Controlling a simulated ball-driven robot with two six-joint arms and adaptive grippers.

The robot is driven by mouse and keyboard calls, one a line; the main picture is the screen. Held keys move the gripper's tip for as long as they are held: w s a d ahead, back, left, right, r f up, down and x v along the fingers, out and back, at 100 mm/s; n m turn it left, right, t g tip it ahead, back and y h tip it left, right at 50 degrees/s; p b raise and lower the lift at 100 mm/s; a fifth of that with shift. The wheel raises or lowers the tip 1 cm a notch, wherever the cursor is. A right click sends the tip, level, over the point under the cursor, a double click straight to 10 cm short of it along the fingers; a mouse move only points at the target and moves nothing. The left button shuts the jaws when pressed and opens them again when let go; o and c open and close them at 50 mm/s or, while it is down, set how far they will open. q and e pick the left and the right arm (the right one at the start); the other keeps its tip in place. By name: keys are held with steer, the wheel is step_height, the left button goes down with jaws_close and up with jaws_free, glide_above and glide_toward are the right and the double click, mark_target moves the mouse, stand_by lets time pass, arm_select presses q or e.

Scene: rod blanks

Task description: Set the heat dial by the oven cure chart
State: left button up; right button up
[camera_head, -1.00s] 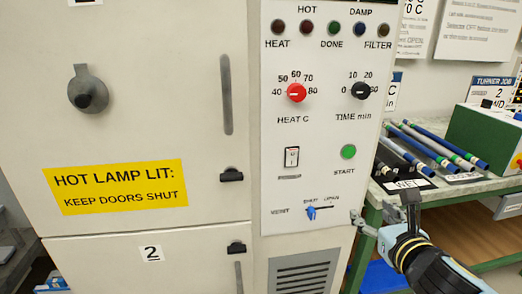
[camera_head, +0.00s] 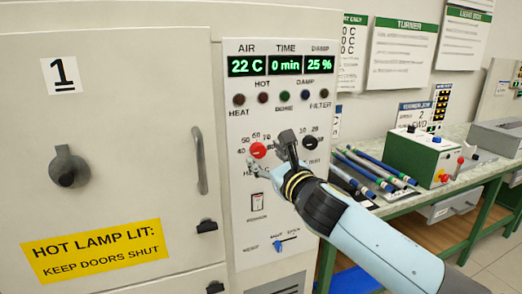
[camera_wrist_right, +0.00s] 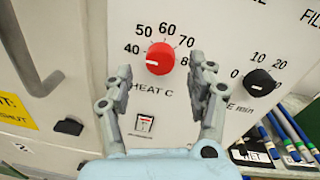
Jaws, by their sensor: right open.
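The red heat dial (camera_head: 258,150) is on the oven's white control panel (camera_head: 240,205), with marks from 40 to 80. In the right wrist view the dial (camera_wrist_right: 160,58) shows its white pointer to the left, on the 40 side. My right gripper (camera_head: 271,152) is open and empty in front of the panel. In the wrist view its fingers (camera_wrist_right: 161,68) stand on either side of the dial; I cannot tell whether they touch it. A wall chart with C values (camera_head: 350,50) is partly visible; which chart it is cannot be read. My left gripper is not in view.
The display (camera_head: 278,66) reads 22 C, 0 min, 25 %. The black time dial (camera_wrist_right: 258,82) is right of the heat dial. A blue vent switch (camera_head: 279,245) is below. A door handle (camera_head: 200,160) sticks out at left. Rods (camera_head: 375,172) lie on the bench.

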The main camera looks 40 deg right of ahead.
mark_target(258, 151)
steer(key=shift+w+d, duration=0.15)
steer(key=shift+w, duration=0.6)
steer(key=shift+w+d, duration=0.1)
steer(key=shift+w, duration=0.6)
steer(key=c, duration=1.1)
steer(key=shift+c, duration=0.2)
